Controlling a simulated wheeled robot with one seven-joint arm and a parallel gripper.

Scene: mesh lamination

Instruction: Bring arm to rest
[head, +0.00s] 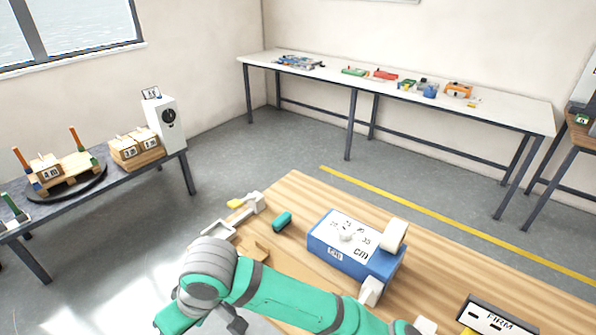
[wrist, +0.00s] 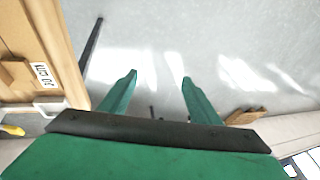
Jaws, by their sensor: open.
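My green arm (head: 290,295) reaches across the front of the wooden table in the head view, with its bend near the table's left side. My gripper (wrist: 158,75) shows in the wrist view with its two green fingers apart. Nothing is between them, and the grey floor (wrist: 150,50) lies beyond. In the head view the fingers cannot be made out; the arm's far part runs down to the lower left edge.
The wooden table (head: 450,265) holds a blue box with a dial (head: 335,258), a green cylinder (head: 282,221) and a sign (head: 495,318). A grey bench (head: 60,205) stands left and a long white table (head: 500,108) at the back. Open floor lies between.

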